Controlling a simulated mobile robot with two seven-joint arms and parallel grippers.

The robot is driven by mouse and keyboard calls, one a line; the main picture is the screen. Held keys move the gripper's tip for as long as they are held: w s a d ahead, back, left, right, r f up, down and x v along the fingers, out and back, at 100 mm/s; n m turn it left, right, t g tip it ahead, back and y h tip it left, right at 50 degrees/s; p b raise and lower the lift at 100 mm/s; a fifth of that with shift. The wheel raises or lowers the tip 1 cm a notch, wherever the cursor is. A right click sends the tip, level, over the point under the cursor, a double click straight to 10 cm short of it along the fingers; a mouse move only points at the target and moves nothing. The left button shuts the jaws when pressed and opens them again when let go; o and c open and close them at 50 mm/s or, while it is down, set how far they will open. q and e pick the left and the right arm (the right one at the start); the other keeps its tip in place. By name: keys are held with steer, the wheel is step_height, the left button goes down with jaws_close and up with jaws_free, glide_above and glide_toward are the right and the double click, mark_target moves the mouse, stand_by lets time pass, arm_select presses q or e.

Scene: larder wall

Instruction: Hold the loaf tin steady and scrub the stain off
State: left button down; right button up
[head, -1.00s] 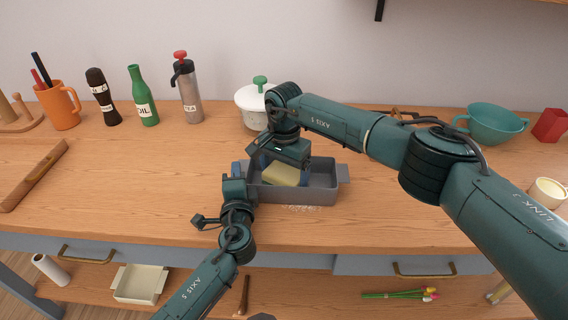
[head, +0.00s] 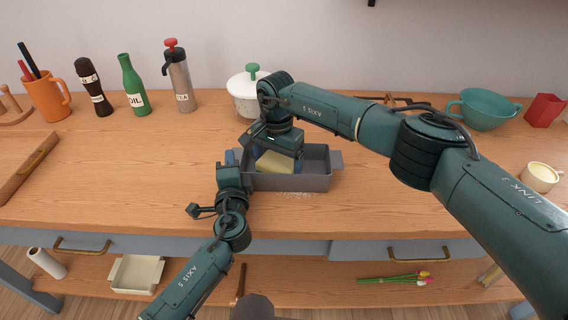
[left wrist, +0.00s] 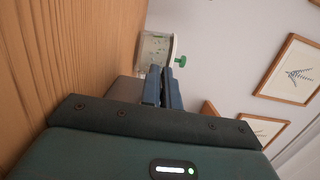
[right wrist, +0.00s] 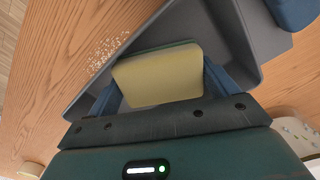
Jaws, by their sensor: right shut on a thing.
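The grey loaf tin (head: 303,183) stands on the wooden counter, with a lug showing at its right end. My right gripper (right wrist: 160,85) is shut on a yellow sponge (head: 274,162) and holds it inside the tin; the sponge fills the space between its fingers in the right wrist view (right wrist: 158,76). No stain can be made out; the sponge and right arm hide part of the tin's inside. My left gripper (head: 232,158) is at the tin's left end. Its fingers are close together in the left wrist view (left wrist: 163,84); whether they hold the tin's edge is unclear.
White specks (head: 297,195) lie on the counter (head: 400,215) in front of the tin. A white pot with green knob (head: 245,90) stands behind it. Bottles, an orange mug (head: 46,98) and a wooden piece (head: 28,168) are left; a teal bowl (head: 484,110) is right.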

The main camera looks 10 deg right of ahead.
steer(key=shift+r, duration=3.7)
arm_select(q)
steer(key=c, duration=1.6)
jaws_free()
steer(key=shift+o, duration=0.2)
steer(key=s, duration=1.2)
steer(key=shift+d, duration=0.4)
arm_select(e)
steer(key=shift+f, duration=0.1)
